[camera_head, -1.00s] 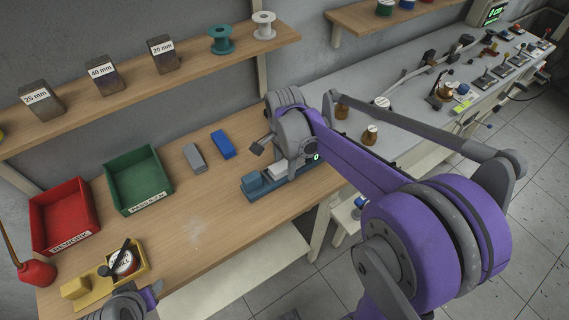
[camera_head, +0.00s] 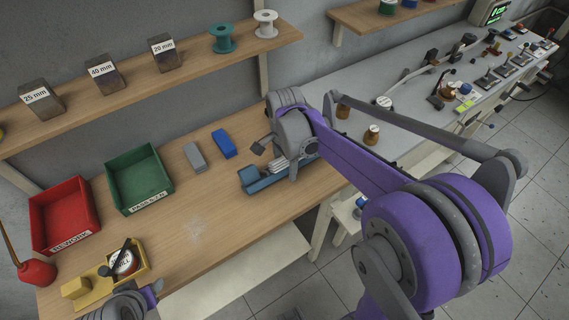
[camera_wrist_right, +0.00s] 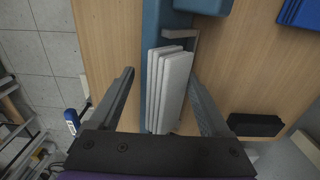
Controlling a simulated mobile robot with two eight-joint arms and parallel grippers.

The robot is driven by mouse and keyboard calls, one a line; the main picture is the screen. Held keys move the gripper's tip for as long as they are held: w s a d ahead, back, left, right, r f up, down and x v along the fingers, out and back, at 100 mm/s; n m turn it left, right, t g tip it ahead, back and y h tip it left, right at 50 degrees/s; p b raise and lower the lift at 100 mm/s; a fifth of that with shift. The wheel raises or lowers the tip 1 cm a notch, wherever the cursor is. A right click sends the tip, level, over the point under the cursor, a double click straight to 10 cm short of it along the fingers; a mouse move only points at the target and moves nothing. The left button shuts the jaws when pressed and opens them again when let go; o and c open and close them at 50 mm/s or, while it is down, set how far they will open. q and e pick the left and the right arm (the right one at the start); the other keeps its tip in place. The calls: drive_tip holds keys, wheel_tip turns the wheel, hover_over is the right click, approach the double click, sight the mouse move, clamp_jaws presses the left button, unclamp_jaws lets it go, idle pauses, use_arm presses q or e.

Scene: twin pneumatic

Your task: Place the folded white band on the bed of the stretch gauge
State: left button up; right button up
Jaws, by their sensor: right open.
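The folded white band (camera_wrist_right: 170,85) lies in several parallel layers along the blue stretch gauge (camera_wrist_right: 153,30) in the right wrist view. In the head view the band (camera_head: 278,164) shows partly beside my right gripper, on the gauge (camera_head: 262,183). My right gripper (camera_wrist_right: 161,73) is open, with one finger on each side of the band and a visible gap to it on the left. Whether the band rests fully on the bed cannot be told. My left gripper (camera_head: 150,292) shows only in part at the bottom left; its jaws are unclear.
A blue block (camera_head: 222,143) and a grey block (camera_head: 194,157) lie left of the gauge. A green bin (camera_head: 140,180) and red bin (camera_head: 64,215) stand farther left, near a yellow tray (camera_head: 78,289) and a red oil can (camera_head: 38,272). A shelf (camera_head: 190,62) runs above.

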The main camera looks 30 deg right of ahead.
use_arm(q)
drive_tip(key=shift+w+r, duration=0.1)
drive_tip(key=shift+r, duration=0.15)
use_arm(e)
drive_tip(key=shift+r, duration=0.25)
use_arm(q)
drive_tip(key=shift+w+r+p, duration=0.35)
drive_tip(key=shift+r+p, duration=0.35)
use_arm(e)
wheel_tip(320, 180, up, 12)
drive_tip(key=n+t, duration=0.3)
drive_tip(key=n, duration=0.5)
approach(285, 163)
drive_tip(key=s+a+f, duration=0.2)
drive_tip(key=s+a, duration=0.2)
use_arm(q)
drive_tip(key=shift+s, duration=0.1)
use_arm(e)
drive_tip(key=s+a+f+n+t, duration=0.2)
drive_tip(key=s+f+n, duration=0.4)
drive_tip(key=n, duration=0.3)
drive_tip(key=shift+s+a+f+t, duration=0.25)
drive_tip(key=shift+s+f+t, duration=0.15)
drive_tip(key=shift+s, duration=0.05)
